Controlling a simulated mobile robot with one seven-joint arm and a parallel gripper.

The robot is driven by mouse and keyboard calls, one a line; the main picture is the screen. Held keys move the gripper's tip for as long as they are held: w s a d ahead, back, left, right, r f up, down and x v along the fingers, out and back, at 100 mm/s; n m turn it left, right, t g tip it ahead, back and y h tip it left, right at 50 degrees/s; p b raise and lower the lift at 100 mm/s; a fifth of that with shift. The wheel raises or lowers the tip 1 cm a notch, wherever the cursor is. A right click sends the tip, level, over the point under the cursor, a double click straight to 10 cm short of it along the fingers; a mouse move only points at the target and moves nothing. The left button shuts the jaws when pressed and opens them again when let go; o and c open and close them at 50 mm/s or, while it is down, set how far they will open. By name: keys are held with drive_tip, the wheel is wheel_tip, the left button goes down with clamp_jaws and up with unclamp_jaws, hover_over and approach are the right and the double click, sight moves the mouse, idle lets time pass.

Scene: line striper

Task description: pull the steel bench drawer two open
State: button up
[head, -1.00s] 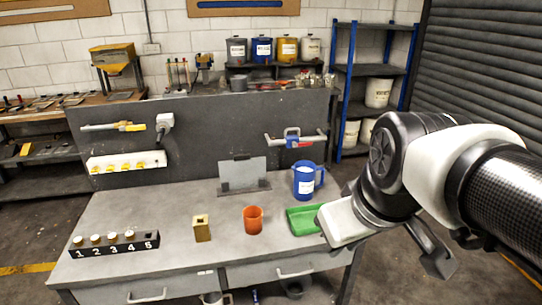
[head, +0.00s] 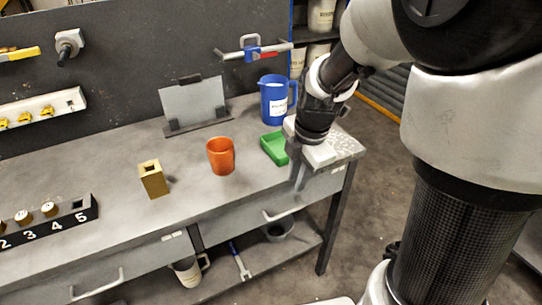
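The steel bench (head: 120,215) has two drawers under its top. The right drawer (head: 235,222) has a bar handle (head: 284,210) and looks shut. The left drawer (head: 60,280) also has a bar handle (head: 97,286) and looks shut. I cannot read a number on either drawer. My gripper (head: 298,178) is at the bench's front right edge, fingers downward, above and slightly right of the right drawer's handle and apart from it. Its finger gap is too small and hidden to tell. No object shows in it.
A green tray (head: 274,148), orange cup (head: 221,156), blue jug (head: 273,98), brass block (head: 153,179) and numbered rack (head: 45,224) stand on the bench top. A lower shelf (head: 205,290) holds a white mug (head: 188,270) and dark bowl (head: 278,230). Floor is clear at right.

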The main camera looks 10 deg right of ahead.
sight(288, 211)
drive_tip(key=w+f+b, duration=0.1)
drive_tip(key=f, duration=0.3)
drive_tip(key=f+b, duration=0.1)
drive_tip(key=f, duration=0.4)
drive_tip(key=w+a+f+b, duration=0.1)
drive_tip(key=f, duration=0.4)
drive_tip(key=shift+w+f, duration=0.15)
drive_tip(key=shift+w, duration=0.15)
clamp_jaws()
